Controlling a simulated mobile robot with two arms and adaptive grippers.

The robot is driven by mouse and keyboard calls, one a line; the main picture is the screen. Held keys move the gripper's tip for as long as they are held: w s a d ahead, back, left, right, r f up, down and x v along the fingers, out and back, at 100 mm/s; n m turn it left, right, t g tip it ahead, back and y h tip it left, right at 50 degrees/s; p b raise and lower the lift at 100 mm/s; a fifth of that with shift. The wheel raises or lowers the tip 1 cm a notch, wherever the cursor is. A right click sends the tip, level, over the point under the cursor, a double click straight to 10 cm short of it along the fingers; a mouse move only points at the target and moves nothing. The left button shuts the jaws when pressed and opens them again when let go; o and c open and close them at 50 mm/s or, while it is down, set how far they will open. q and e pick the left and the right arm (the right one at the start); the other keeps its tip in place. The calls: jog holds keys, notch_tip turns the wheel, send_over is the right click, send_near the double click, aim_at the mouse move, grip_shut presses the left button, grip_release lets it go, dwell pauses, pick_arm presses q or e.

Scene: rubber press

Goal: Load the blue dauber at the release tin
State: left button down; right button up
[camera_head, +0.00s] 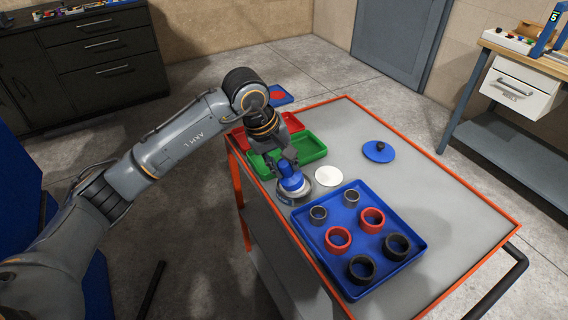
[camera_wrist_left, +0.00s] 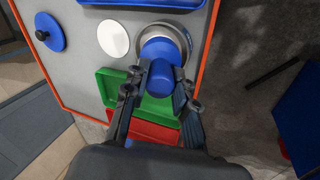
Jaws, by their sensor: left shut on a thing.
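The blue dauber (camera_head: 291,182) is between the fingers of my left gripper (camera_head: 283,165), which is shut on its handle. The dauber points down at the round grey release tin (camera_head: 304,192) near the cart's left edge. In the left wrist view the dauber (camera_wrist_left: 161,72) overlaps the opening of the tin (camera_wrist_left: 184,36), with the gripper (camera_wrist_left: 162,92) around its upper end. I cannot tell how deep its head sits in the tin. A blue lid with a dark knob (camera_head: 379,151) lies apart on the cart top. My right gripper is not in view.
A white disc (camera_head: 328,177) lies beside the tin. A blue tray (camera_head: 334,280) with grey, red and black rings stands in front. A green tray (camera_head: 311,149) and a red tray (camera_head: 291,121) are behind. The cart top's right side (camera_head: 455,205) is clear.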

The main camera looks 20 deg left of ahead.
pick_arm(q)
jog(key=shift+r+p, duration=1.2)
jog(key=shift+r, duration=2.1)
